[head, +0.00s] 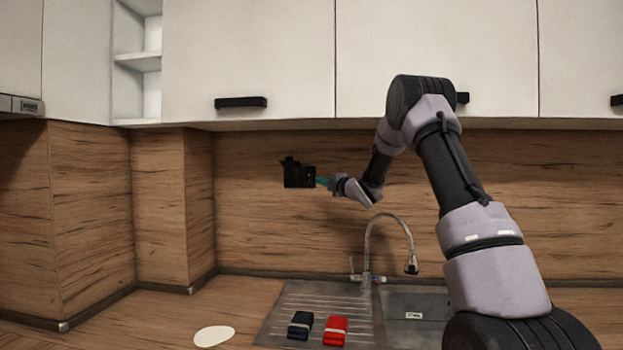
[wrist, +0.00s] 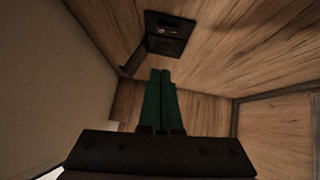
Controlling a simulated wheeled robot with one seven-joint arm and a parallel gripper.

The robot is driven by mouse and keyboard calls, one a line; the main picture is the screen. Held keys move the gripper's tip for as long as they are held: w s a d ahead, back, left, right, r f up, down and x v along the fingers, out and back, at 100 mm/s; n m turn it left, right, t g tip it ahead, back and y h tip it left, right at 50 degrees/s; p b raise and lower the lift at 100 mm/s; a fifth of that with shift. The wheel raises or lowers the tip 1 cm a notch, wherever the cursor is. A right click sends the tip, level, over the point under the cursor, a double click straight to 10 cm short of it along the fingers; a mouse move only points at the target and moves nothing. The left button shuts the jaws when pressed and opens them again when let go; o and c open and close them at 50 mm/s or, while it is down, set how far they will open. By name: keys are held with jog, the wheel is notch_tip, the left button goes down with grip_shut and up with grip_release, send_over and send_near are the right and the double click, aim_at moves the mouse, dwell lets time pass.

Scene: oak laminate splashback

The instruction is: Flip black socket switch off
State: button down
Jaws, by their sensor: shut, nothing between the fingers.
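The black socket (head: 297,174) is mounted on the oak splashback, left of the tap and below the white wall cabinets. In the wrist view the black socket (wrist: 169,33) is near the top centre, and small light and reddish marks show on its face. Which way its switch is set is too small to tell. My gripper (head: 323,182) is at the right side of the socket in the head view. In the wrist view its green fingers (wrist: 160,100) are shut together and empty, with the tips just below the socket's edge. I cannot tell whether they touch it.
A metal sink (head: 405,303) with a curved tap (head: 370,240) stands below my arm. A white round item (head: 214,336) lies on the worktop. White cabinets (head: 250,60) hang above.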

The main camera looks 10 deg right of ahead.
aim_at(307, 175)
jog(key=x, duration=0.3)
jog(key=d+x, duration=0.1)
jog(key=x, duration=0.2)
jog(key=w+d+x, duration=0.1)
jog(key=x, duration=0.2)
jog(key=shift+a, duration=0.1)
jog(key=shift+w+r, duration=0.15)
jog(key=shift+w, duration=0.4)
jog(key=shift+w+d+r, duration=0.15)
jog(key=shift+w+d, duration=0.1)
jog(key=shift+s+a, duration=0.1)
